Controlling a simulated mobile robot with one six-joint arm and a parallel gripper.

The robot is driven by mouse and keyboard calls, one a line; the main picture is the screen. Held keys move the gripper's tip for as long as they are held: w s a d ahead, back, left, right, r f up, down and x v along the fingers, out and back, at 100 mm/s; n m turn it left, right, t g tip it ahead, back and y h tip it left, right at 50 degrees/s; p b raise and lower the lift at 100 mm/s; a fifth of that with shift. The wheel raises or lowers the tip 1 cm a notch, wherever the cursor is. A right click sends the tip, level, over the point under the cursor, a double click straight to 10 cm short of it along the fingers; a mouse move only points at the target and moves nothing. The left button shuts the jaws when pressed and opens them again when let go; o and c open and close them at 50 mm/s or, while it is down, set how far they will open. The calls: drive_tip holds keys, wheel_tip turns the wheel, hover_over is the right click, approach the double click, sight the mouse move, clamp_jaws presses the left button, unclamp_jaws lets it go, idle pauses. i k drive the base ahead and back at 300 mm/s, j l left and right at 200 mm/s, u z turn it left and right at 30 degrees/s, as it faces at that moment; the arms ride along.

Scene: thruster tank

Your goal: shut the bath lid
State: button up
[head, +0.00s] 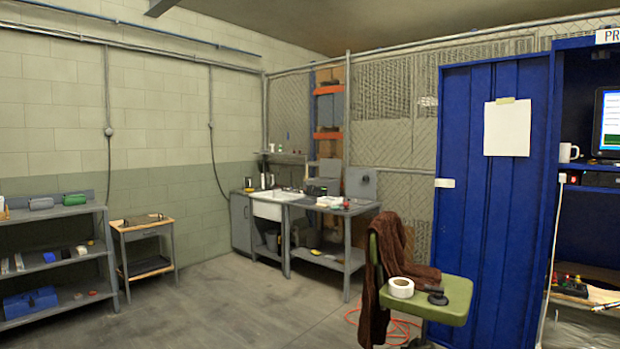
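A grey upright panel (361,184), which looks like a raised bath lid, stands at the back of the metal bench (345,209) in the far corner. A dark grey box (322,187) sits to the left of the panel on the bench. At this distance I cannot tell whether the panel is hinged to that box or to something else. My gripper is not in view.
A white sink (278,205) adjoins the bench on the left. A green chair (445,298) with a brown cloth (390,270) stands at the front right, near a blue cabinet door (490,150). Orange cable (400,328) lies by it. The floor (240,300) left of the chair is clear.

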sight(329, 168)
drive_tip(key=i+j, duration=0.15)
drive_tip(key=i, duration=2.2)
drive_tip(key=i+j, duration=0.15)
drive_tip(key=i, duration=2.25)
drive_tip(key=i+j, duration=0.15)
drive_tip(key=i, duration=2.2)
